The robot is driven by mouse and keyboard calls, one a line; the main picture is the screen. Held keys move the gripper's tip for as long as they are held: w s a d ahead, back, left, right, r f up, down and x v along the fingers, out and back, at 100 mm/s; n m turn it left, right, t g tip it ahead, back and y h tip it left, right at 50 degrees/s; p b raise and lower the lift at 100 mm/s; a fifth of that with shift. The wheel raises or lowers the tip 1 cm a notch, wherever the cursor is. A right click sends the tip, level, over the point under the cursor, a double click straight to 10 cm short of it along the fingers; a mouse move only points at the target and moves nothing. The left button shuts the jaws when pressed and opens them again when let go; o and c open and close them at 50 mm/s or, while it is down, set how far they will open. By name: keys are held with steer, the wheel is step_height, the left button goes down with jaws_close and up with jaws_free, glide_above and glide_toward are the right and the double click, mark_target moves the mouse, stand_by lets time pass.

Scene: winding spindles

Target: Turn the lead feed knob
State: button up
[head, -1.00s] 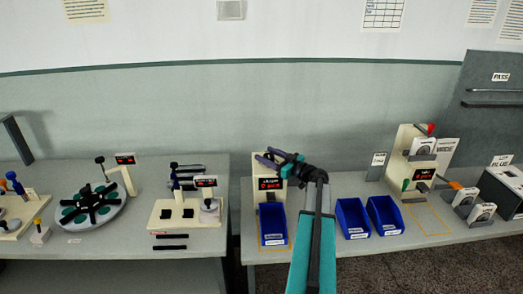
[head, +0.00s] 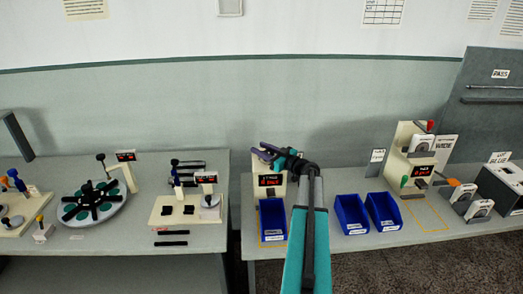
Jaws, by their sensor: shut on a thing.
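My gripper (head: 266,151) is at the top of a cream stand (head: 265,196) on the right bench, in front of its upper part. Its fingers point left and are shut there on what I take to be the lead feed knob, which the fingers hide. The stand's red-lit display (head: 271,181) shows just below the fingers, its text too small to read. A blue bin (head: 272,219) stands at the foot of the stand.
Two blue bins (head: 351,213) stand right of my arm. The left bench holds a round indexing plate (head: 93,205) and another display stand (head: 206,180). A gap separates the benches.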

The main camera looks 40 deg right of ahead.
steer(key=shift+d+f+m+h+b, duration=0.15)
steer(key=shift+m+h+b, duration=0.5)
steer(key=shift+b, duration=1.65)
steer(key=m+h+b, duration=0.1)
steer(key=h+b, duration=0.1)
steer(key=b, duration=0.2)
steer(key=m+h+b, duration=0.1)
steer(key=h+b, duration=0.1)
steer(key=b, duration=0.3)
steer(key=shift+d+m+g+h, duration=0.25)
steer(key=shift+d+g+h, duration=0.05)
steer(key=shift+d+h, duration=0.1)
steer(key=m+h+b, duration=0.1)
steer(key=h+b, duration=0.1)
steer(key=b, duration=0.1)
steer(key=shift+s+d+m+g+h, duration=0.15)
steer(key=shift+d+m+g+h, duration=0.15)
steer(key=shift+m+g, duration=0.1)
steer(key=shift+s+d+m+g+h+b, duration=0.1)
steer(key=shift+d+m+g+h+b, duration=0.15)
steer(key=shift+m+g+h+b, duration=0.5)
steer(key=shift+s+d+r+m+g+h+p, duration=0.15)
steer(key=shift+m+g+h+p, duration=0.4)
steer(key=shift+h+p, duration=0.55)
steer(key=shift+s+d+r+m+g+h+p, duration=0.1)
steer(key=shift+d+m+g+h+p, duration=0.35)
steer(key=shift+p, duration=1.05)
